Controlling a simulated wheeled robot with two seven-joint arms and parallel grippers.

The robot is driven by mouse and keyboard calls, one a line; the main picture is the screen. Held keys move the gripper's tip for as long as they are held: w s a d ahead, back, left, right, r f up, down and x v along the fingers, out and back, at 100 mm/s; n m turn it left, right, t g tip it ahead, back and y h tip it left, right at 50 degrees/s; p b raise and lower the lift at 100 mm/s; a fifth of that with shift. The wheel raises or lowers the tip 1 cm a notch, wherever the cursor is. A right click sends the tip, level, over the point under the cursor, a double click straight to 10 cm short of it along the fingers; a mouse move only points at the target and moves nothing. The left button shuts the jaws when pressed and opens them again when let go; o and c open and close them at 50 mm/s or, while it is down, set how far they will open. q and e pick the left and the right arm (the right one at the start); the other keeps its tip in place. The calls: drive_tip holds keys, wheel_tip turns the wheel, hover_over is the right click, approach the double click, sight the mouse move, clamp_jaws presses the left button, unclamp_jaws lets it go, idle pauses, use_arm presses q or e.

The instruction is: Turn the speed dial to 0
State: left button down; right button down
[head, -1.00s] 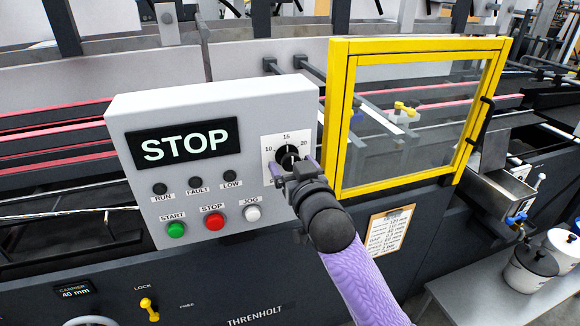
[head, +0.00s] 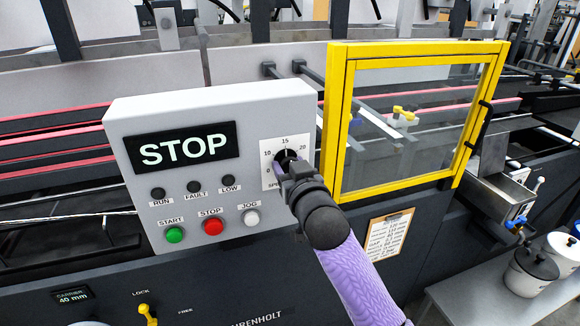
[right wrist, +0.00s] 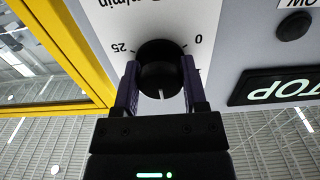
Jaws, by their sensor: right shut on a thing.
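The speed dial (head: 289,153) is a black round knob on a white scale plate at the right side of the grey control panel. My right gripper (head: 287,163) is at the dial, its purple fingers shut on the knob. The right wrist view, upside down, shows the dial (right wrist: 160,68) between the two fingers of the right gripper (right wrist: 160,88). A white mark on the knob points away from the 0 and 25 labels, toward the scale's middle, roughly 15. The gripper hides part of the scale in the head view. My left gripper is not in view.
The panel display (head: 184,148) reads STOP. Green START (head: 175,235), red STOP (head: 212,226) and white JOG (head: 251,217) buttons sit below it. A yellow-framed guard door (head: 338,120) stands close to the right of the dial. A clipboard (head: 390,236) hangs below it.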

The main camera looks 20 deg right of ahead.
drive_tip(key=shift+r+n+p, duration=0.1)
drive_tip(key=shift+n+p, duration=0.65)
drive_tip(key=shift+n, duration=0.15)
drive_tip(key=n+p, duration=0.1)
drive_tip(key=n, duration=0.1)
drive_tip(key=shift+n+p, duration=0.3)
drive_tip(key=shift+p, duration=0.05)
drive_tip(key=n+p, duration=0.2)
drive_tip(key=n, duration=0.3)
drive_tip(key=shift+d+n, duration=0.1)
drive_tip(key=shift+n, duration=0.2)
drive_tip(key=n+p, duration=0.1)
drive_tip(key=n, duration=0.2)
drive_tip(key=shift+n, duration=0.3)
drive_tip(key=n, duration=0.3)
drive_tip(key=shift+n+p, duration=0.3)
drive_tip(key=shift+p, duration=0.05)
drive_tip(key=n+p, duration=0.1)
drive_tip(key=n, duration=0.3)
drive_tip(key=shift+n, duration=1.4)
